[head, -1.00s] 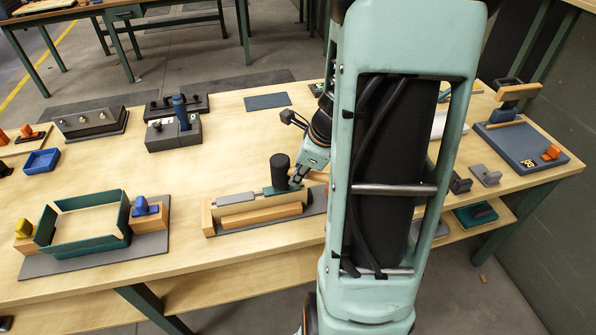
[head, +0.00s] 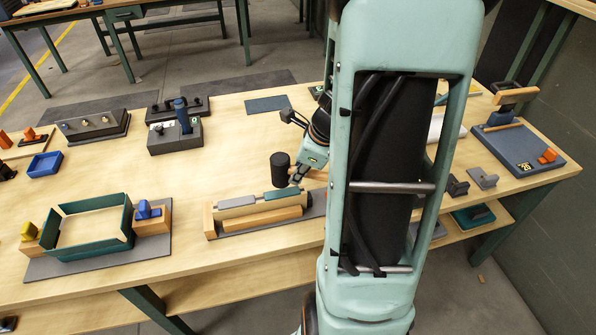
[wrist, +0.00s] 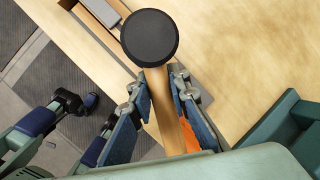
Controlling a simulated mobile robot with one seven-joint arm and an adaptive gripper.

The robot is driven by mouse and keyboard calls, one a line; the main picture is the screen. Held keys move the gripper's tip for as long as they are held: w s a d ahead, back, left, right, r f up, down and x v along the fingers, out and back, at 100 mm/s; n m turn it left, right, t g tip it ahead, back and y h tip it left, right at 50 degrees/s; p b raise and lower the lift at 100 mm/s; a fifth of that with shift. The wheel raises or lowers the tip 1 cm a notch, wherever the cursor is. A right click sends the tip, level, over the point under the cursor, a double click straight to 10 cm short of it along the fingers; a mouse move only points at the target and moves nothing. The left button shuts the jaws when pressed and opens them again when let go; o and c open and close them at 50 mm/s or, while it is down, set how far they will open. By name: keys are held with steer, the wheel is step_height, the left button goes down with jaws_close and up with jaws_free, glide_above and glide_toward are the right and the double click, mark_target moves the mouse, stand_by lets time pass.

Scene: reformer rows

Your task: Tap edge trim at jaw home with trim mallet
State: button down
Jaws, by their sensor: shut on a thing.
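The trim mallet has a black cylindrical head (head: 281,165) and a wooden handle; in the wrist view its round head face (wrist: 149,38) and handle (wrist: 168,110) show clearly. My gripper (head: 297,177) is shut on the handle, with a finger on either side of it in the wrist view (wrist: 163,92). The mallet head is just above and behind the wooden fixture (head: 262,219), seemingly clear of it. Along the fixture's top lie a grey strip (head: 237,202) and a blue-green strip (head: 283,195), which look like the edge trim. My arm hides the fixture's right end.
A teal open frame (head: 83,237) between wooden blocks stands at the left front. A dark box with a blue lever (head: 182,120) stands behind. A blue-grey press base (head: 522,148) is at the right. The tabletop behind the fixture is mostly clear.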

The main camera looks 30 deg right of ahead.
step_height(320, 180, up, 4)
steer(key=p, duration=0.4)
steer(key=shift+r, duration=0.1)
